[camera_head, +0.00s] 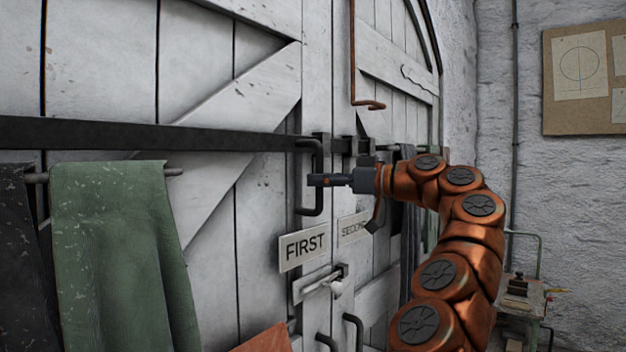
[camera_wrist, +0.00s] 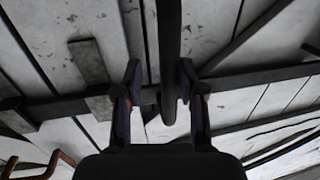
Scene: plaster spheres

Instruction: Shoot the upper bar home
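The upper bar (camera_head: 150,135) is a long dark bar lying level across the white plank doors in the head view. Its dark pull handle (camera_head: 319,158) hangs near the bar's right end, by the door seam. My gripper (camera_head: 322,180) is at the handle, reaching in from the right. In the wrist view, my gripper (camera_wrist: 160,84) is open. The dark handle (camera_wrist: 170,45) runs between its two fingers, with small gaps showing on both sides. The bar (camera_wrist: 250,76) crosses behind the fingers. Whether a finger touches the handle is unclear.
Signs reading FIRST (camera_head: 304,247) and SECOND (camera_head: 353,229) hang below the bar. A lower latch (camera_head: 320,285) and a bent hanging rod (camera_head: 352,60) are nearby. A green cloth (camera_head: 125,255) hangs from a rail at left. A cork board (camera_head: 585,80) is on the right wall.

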